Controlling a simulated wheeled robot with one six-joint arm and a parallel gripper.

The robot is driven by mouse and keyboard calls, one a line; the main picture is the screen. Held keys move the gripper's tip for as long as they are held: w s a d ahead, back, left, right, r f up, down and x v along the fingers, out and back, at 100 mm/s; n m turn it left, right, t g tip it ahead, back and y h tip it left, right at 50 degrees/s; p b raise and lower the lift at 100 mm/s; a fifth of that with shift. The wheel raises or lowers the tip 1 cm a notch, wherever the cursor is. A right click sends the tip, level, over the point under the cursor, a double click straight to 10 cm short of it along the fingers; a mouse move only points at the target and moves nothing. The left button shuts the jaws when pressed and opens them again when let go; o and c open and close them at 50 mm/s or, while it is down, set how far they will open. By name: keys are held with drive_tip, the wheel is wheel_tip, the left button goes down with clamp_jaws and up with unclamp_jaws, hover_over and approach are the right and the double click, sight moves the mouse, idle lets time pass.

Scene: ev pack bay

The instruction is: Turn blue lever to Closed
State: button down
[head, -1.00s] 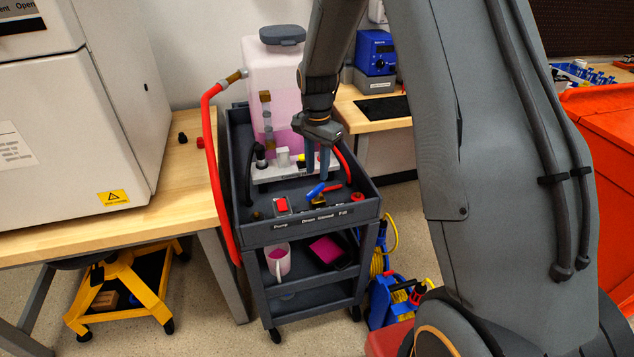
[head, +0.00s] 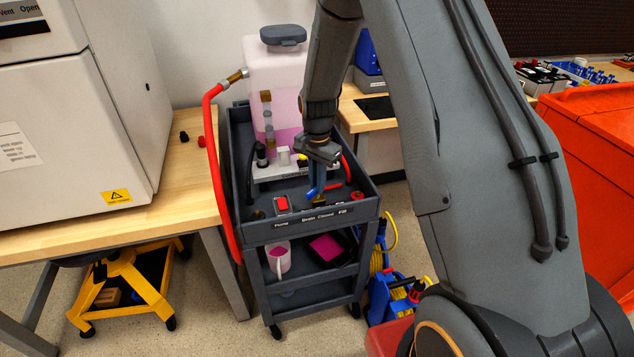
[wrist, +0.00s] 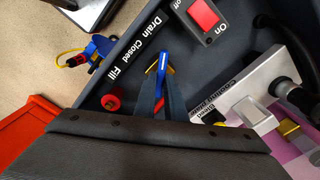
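The blue lever (wrist: 163,66) is on the cart's top tray, beside the Drain, Closed and Fill labels (wrist: 134,52). In the wrist view it lies between my fingertips. My gripper (wrist: 161,84) points down, with its two fingers close together on either side of the lever; they look shut on it. In the head view my gripper (head: 318,184) hides much of the valve, and only a bit of the blue lever (head: 311,192) shows left of the fingers. A red lever (head: 333,187) shows right of them. Which label the blue lever points to is unclear.
A red pump switch (head: 282,204) and a red round cap (head: 357,196) flank the valve. Behind stands a tank of pink liquid (head: 286,120). A red hose (head: 211,150) runs down the cart's left side, and a dark rim (head: 272,235) surrounds the tray.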

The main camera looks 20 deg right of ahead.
drive_tip(key=shift+n, duration=0.4)
drive_tip(key=n, duration=0.4)
drive_tip(key=shift+n, duration=0.3)
drive_tip(key=n, duration=0.5)
drive_tip(key=shift+n, duration=0.3)
drive_tip(key=c, duration=1.8)
unclamp_jaws()
drive_tip(key=shift+r, duration=0.1)
wheel_tip(320, 180, up, 8)
drive_tip(key=shift+f+b, duration=0.15)
drive_tip(key=shift+b, duration=0.85)
